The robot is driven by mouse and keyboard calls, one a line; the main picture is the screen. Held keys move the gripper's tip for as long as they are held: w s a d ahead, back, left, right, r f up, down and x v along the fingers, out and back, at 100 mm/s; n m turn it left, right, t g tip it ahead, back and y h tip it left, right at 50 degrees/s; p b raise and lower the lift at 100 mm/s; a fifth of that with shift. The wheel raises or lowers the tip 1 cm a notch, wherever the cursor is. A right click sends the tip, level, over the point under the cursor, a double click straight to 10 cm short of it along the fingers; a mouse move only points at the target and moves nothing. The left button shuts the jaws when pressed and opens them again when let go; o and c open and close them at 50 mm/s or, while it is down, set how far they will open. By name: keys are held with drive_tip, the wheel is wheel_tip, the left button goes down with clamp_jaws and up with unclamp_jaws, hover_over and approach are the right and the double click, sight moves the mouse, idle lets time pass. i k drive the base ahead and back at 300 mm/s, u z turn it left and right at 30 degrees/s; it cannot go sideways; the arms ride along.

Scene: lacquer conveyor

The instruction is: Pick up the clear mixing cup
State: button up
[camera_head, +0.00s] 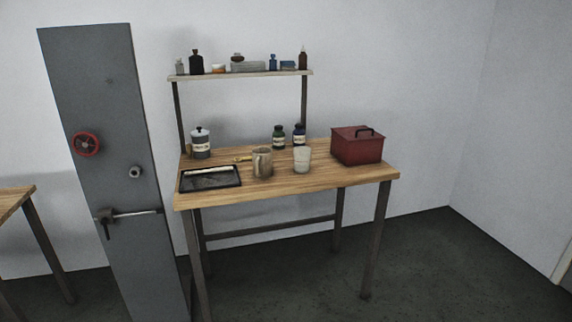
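A pale, whitish cup (302,159) that looks like the clear mixing cup stands upright near the middle of the wooden table (300,187). A grey-beige mug or pitcher (262,163) stands just to its left, with a small gap or near contact that I cannot tell. My gripper is not in view.
A red box with a handle (357,145) stands at the table's right; a black tray (210,179) lies front left. A shelf (240,75) holds several bottles. A grey cabinet (115,170) stands left. Floor in front is clear.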

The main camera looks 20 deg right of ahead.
sight(301, 155)
drive_tip(key=z, duration=1.4)
drive_tip(key=k, duration=0.1)
drive_tip(key=u, duration=2.7)
drive_tip(key=i, duration=0.6)
drive_tip(key=z, duration=1.45)
drive_tip(key=i, duration=0.35)
drive_tip(key=u, duration=0.35)
